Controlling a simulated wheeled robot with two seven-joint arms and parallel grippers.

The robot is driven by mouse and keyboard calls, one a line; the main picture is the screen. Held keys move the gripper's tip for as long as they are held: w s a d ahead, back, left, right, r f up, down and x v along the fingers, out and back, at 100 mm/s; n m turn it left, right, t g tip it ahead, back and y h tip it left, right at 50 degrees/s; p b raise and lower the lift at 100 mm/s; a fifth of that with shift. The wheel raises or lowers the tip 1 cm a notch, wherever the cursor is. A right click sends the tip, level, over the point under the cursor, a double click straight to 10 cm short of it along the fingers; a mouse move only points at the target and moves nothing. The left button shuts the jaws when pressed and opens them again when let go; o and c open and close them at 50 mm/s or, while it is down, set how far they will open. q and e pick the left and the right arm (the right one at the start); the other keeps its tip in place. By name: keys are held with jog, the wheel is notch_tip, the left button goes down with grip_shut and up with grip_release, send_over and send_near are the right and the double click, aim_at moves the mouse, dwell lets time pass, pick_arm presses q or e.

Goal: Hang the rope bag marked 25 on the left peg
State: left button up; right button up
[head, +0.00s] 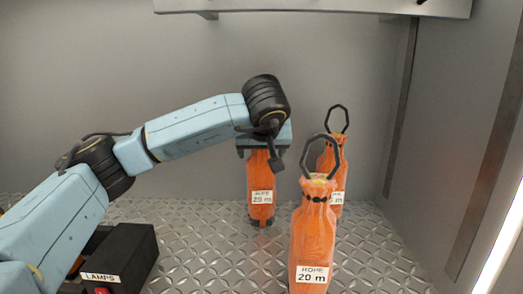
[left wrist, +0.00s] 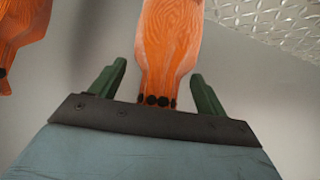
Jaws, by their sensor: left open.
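The rope bag marked 25 (head: 261,182) is orange with a white label that seems to read 25 m. It stands upright on the metal floor, towards the back. My left gripper (head: 262,152) is at its top and hides its neck and any loop. In the left wrist view the green fingers are open on either side of an orange bag's neck (left wrist: 170,45), with a gap at each side. The left peg cannot be made out. My right gripper is not in view.
An orange bag marked 20 m (head: 312,235) with a dark loop stands in front right. Another looped orange bag (head: 327,160) stands behind it, its label partly hidden. A black LAMPS box (head: 125,250) is front left. A pale panel (head: 310,7) crosses the top.

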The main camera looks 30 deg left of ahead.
pick_arm(q)
jog(key=shift+f+b, duration=0.25)
jog(key=shift+b, duration=0.05)
jog(key=b+v, duration=0.2)
jog(key=v, duration=1.1)
jog(key=shift+s+a+r, duration=0.15)
jog(key=shift+s+r, duration=0.15)
jog(key=shift+s, duration=0.05)
